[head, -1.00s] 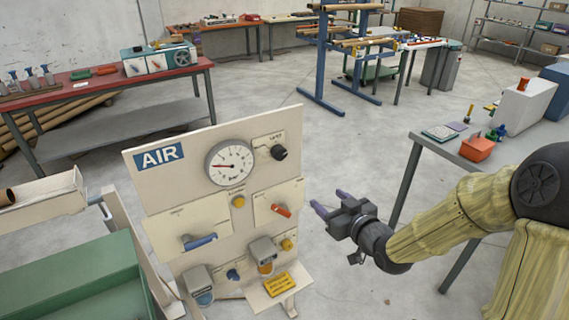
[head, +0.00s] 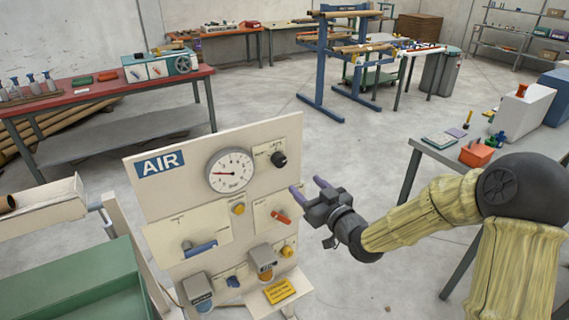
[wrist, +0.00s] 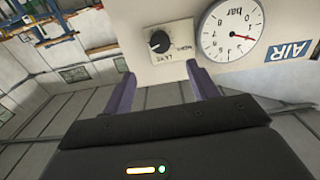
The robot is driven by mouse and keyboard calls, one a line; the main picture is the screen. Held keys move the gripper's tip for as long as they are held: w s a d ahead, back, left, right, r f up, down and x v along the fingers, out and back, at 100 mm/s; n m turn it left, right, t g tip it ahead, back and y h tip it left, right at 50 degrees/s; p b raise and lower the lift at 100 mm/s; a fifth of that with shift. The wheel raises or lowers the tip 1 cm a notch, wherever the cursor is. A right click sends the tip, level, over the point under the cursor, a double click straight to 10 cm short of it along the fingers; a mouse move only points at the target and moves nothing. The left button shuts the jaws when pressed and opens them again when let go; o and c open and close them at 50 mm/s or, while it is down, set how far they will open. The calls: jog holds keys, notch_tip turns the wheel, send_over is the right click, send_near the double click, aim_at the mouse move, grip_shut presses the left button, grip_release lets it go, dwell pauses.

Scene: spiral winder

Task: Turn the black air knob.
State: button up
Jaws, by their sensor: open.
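The black air knob (head: 279,159) sits at the upper right of the cream AIR panel (head: 207,128), to the right of the round pressure gauge (head: 231,170). In the wrist view the knob (wrist: 160,42) shows upside down on its labelled plate, beyond and between the lines of my two purple fingers. My gripper (head: 308,187) is open and empty. In the head view it is to the right of the panel, a little below and right of the knob, and apart from it. The fingers point toward the panel.
Below the knob are a red-handled valve (head: 281,217), a yellow button (head: 238,208) and a blue-handled valve (head: 200,248). A grey table (head: 440,152) with a red bin (head: 476,155) stands at the right. A green surface (head: 75,285) is at the lower left.

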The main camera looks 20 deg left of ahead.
aim_at(282, 162)
jog(key=p+x, duration=0.2)
jog(key=x, duration=1)
jog(key=shift+p, duration=0.3)
jog(key=c, duration=1)
